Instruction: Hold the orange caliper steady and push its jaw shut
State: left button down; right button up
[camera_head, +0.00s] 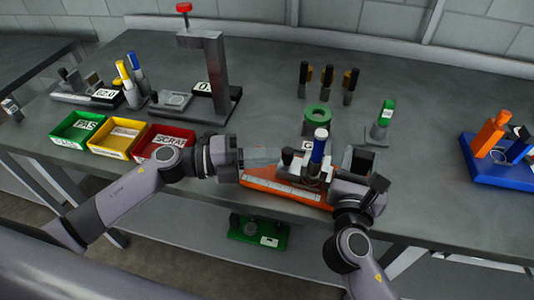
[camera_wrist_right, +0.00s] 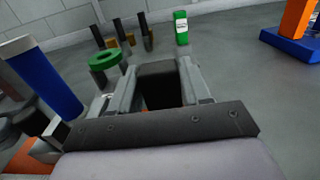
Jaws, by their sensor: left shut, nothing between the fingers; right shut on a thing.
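The orange caliper (camera_head: 285,188) lies along the front of the grey workbench, with a pale scale strip on its face; a little orange shows in the right wrist view (camera_wrist_right: 35,158). My right gripper (camera_head: 357,160) is shut on a dark upright block (camera_wrist_right: 160,70) at the caliper's right end. My left gripper (camera_head: 275,155) is shut and empty above the caliper's left part. Its tips are close to a dark round post (camera_head: 288,155); I cannot tell whether they touch. My right arm hides part of the caliper's right end.
Green (camera_head: 60,140), yellow (camera_head: 100,149) and red (camera_head: 140,154) bins are at left. A blue stand (camera_head: 490,178) is at right. Bench behind the caliper is partly clear.

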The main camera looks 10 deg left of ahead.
pick_arm(q)
jog(key=v, duration=1.3)
jog(key=shift+a, duration=0.15)
pick_arm(e)
jog(key=shift+a, duration=0.1)
jog(key=shift+f, duration=0.1)
pick_arm(q)
jog(key=shift+w+a+r+m+g+y, duration=0.7)
jog(key=shift+w+r+m+g+y, duration=0.4)
jog(key=shift+w+r+m+g, duration=1.2)
jog(key=shift+n+g, duration=0.5)
jog(key=x, duration=0.8)
jog(key=w+x, duration=0.1)
jog(key=x, duration=0.4)
jog(key=shift+w, duration=0.1)
jog(key=shift+d, duration=0.5)
